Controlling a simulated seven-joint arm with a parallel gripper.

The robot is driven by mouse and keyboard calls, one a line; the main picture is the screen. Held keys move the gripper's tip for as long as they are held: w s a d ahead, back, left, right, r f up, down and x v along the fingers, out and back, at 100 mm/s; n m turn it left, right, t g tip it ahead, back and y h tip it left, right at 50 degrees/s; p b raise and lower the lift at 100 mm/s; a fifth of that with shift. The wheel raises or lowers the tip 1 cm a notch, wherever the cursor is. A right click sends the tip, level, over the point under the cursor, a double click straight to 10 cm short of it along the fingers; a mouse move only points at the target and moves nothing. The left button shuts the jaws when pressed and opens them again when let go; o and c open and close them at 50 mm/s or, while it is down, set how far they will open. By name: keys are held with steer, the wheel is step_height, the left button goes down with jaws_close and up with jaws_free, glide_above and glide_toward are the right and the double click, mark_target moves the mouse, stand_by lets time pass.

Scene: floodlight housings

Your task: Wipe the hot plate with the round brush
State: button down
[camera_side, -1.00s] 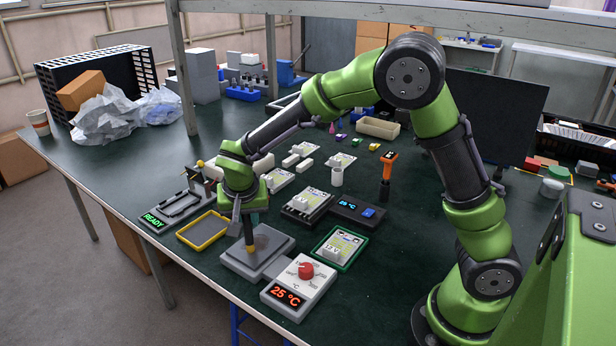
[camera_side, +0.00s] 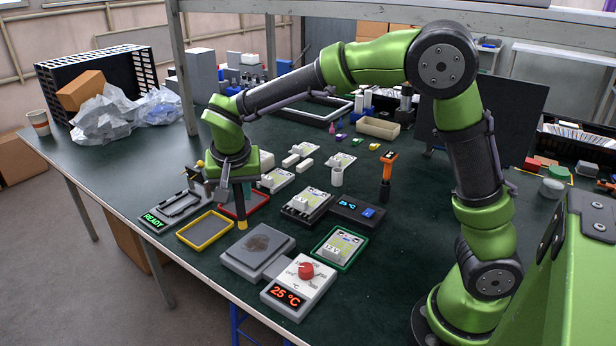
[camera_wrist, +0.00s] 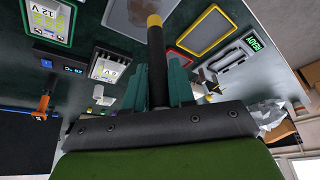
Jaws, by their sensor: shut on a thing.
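The hot plate (camera_side: 257,250) is a grey slab near the table's front edge, with a dark brown smudge on its top. Its white control box (camera_side: 299,287) has a red knob and reads 25 °C. My gripper (camera_side: 238,187) is shut on the round brush (camera_side: 242,212), a dark upright stick with a yellow tip at its lower end. The brush is above and behind the hot plate, apart from it, near the red-rimmed tray.
A yellow-rimmed tray (camera_side: 204,231) and a READY fixture (camera_side: 170,211) lie left of the plate. A red-rimmed tray (camera_side: 262,199) is behind it. A green-rimmed board (camera_side: 338,249) and a black fixture (camera_side: 307,205) are right. An orange-handled tool (camera_side: 387,170) stands farther right.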

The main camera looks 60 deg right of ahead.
mark_target(242, 221)
stand_by(0.8)
steer(key=shift+f, duration=3.5)
steer(key=shift+d+f, duration=0.45)
steer(key=shift+d, duration=3.2)
steer(key=shift+a, duration=3.75)
steer(key=shift+r, duration=4.05)
steer(key=shift+d+f, duration=0.1)
